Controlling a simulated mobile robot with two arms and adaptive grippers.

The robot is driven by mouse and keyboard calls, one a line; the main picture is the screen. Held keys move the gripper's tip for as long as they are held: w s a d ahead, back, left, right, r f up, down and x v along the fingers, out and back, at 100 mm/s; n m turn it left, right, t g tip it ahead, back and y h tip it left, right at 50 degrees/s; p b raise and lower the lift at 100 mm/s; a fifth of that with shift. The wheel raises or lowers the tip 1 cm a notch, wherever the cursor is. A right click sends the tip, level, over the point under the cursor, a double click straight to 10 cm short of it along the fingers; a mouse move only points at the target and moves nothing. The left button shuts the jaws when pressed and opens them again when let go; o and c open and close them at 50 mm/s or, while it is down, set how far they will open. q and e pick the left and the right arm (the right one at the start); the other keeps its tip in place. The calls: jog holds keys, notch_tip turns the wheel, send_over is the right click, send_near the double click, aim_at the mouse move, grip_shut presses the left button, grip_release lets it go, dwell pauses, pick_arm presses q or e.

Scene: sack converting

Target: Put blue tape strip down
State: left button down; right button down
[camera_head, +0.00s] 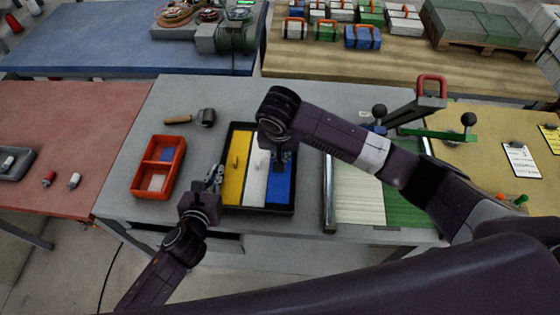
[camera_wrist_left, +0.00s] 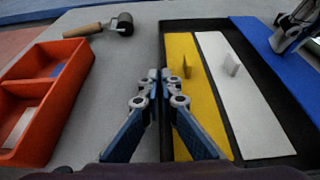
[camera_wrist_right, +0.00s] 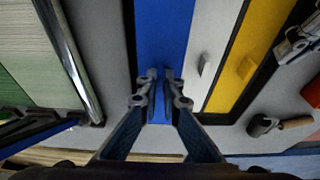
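The blue tape strip (camera_head: 281,190) lies in the right slot of the black tray (camera_head: 258,211), beside the white strip (camera_head: 254,187) and the yellow strip (camera_head: 236,168). I cannot tell whether it is slightly raised. My right gripper (camera_head: 281,160) is above it, fingers pointing down. In the right wrist view its fingertips (camera_wrist_right: 160,76) are nearly together over the blue strip (camera_wrist_right: 163,35), with a narrow gap. The blue strip's tab is hidden, apparently between them. My left gripper (camera_head: 214,178) is left of the tray; its fingertips (camera_wrist_left: 159,76) meet, with nothing between them.
An orange divided bin (camera_head: 158,166) and a roller with a wooden handle (camera_head: 190,118) are left of the tray. A metal bar (camera_head: 329,190) and a striped cream and green panel (camera_head: 362,197) are on the right. Grey table shows between bin and tray.

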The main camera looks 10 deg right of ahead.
jog(key=shift+f, duration=1.55)
jog(key=shift+f, duration=0.15)
jog(key=c, duration=2.2)
grip_release()
jog(key=shift+o, duration=0.2)
jog(key=v, duration=1.2)
pick_arm(q)
jog(key=c, duration=2.1)
grip_release()
